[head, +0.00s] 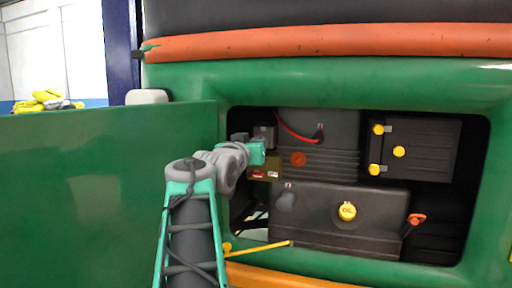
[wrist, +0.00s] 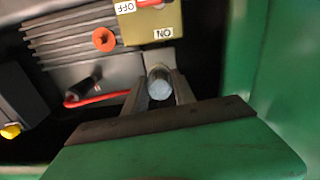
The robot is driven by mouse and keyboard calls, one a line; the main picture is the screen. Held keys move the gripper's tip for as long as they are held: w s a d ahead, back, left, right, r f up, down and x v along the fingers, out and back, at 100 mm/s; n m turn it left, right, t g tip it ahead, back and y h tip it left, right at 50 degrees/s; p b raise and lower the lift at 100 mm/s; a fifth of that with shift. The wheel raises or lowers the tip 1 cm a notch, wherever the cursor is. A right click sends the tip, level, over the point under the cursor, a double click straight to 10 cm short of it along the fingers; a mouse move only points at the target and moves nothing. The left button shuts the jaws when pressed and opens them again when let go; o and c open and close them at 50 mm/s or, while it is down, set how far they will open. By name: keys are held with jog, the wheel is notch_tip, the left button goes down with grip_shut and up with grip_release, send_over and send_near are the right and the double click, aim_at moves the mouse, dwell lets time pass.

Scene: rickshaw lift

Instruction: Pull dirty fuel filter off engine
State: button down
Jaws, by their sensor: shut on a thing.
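The fuel filter (wrist: 159,84) shows in the wrist view as a small grey cylinder with a pale round end and a darker side. It sits between the two dark fingers of my gripper (wrist: 158,95), which are shut on it. In the head view my gripper (head: 268,140) reaches into the left side of the engine bay. The filter cannot be made out clearly there. The engine (head: 340,150) is a dark ribbed block in the bay. Whether the filter is still seated on its mount cannot be told.
An olive switch box marked ON and OFF (wrist: 150,22) is close to the filter. A green bay frame surrounds the opening, with an open green panel (head: 110,195) at left. A tank with a yellow cap (head: 347,211) and a black box with yellow knobs (head: 420,148) fill the bay.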

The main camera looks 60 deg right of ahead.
jog(key=a, duration=0.1)
jog(key=a+b, duration=0.1)
jog(key=a, duration=0.1)
jog(key=a+b, duration=0.1)
jog(key=a, duration=0.1)
jog(key=shift+s, duration=0.35)
